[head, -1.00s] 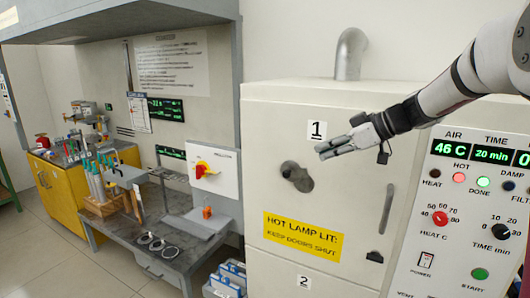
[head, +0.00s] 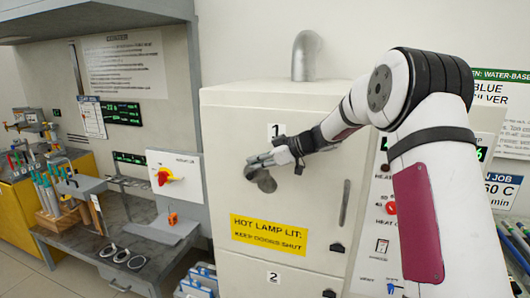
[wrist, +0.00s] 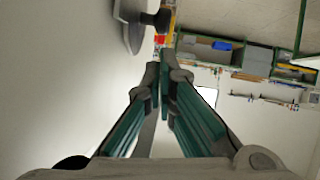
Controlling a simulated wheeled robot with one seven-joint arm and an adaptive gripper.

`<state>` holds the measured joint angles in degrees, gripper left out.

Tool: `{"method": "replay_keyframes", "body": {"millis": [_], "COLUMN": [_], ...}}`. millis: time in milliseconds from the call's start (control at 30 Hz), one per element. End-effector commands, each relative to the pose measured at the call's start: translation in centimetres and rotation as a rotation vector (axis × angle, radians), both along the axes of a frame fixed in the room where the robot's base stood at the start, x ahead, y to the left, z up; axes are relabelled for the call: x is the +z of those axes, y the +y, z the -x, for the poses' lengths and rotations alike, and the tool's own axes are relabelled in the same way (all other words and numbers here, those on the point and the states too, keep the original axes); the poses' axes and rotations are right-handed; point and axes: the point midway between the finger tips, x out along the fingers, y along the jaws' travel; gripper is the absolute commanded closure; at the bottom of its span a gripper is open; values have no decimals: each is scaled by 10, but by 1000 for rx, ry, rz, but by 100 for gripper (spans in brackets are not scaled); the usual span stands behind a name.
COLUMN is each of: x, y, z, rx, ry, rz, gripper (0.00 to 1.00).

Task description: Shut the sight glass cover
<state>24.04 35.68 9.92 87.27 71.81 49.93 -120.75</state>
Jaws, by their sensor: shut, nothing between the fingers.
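The sight glass cover (head: 267,183) is a grey rounded plate on the upper oven door (head: 225,135), below the number 1 label. My gripper (head: 252,161) is shut and empty, in front of the door at the cover's upper edge, and hides part of the cover and its dark knob. In the wrist view the shut fingertips (wrist: 160,68) point toward the grey cover (wrist: 128,22) and dark knob (wrist: 160,20), with a gap between. I cannot tell whether fingers and cover touch, or how much glass is bare.
A door handle (head: 344,204) stands right of the cover. A yellow hot lamp sign (head: 268,234) is below it. My arm hides most of the control panel (head: 383,245). A bench (head: 150,262) with rings and tools stands to the left.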

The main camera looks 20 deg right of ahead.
Motion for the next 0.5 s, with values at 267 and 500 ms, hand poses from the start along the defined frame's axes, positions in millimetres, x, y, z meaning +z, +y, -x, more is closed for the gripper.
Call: {"method": "replay_keyframes", "body": {"millis": [267, 500], "x": [-15, -15], "y": [3, 3], "z": [-5, -5], "rx": [2, 2], "ry": [-2, -2], "rz": [0, 0], "gripper": [100, 100]}}
